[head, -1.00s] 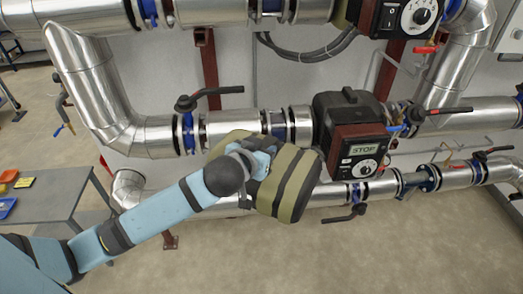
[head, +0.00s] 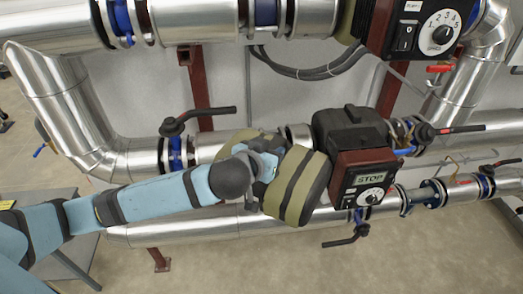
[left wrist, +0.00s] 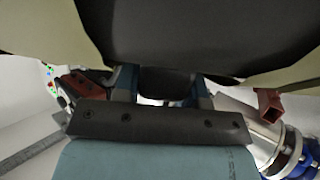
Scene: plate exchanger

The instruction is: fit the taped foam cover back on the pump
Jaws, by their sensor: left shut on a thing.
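The pump has a dark red and black body, a STOP display and a dial. In the left wrist view the cover (left wrist: 190,40) fills the top, with the gripper fingers on a dark part of it. My right gripper is not in view.
Silver pipes (head: 150,235) run behind and below the cover. A black-handled valve (head: 173,127) stands to the left, another valve (head: 424,132) right of the pump. A second pump (head: 420,28) sits above. A grey table (head: 60,205) is at lower left.

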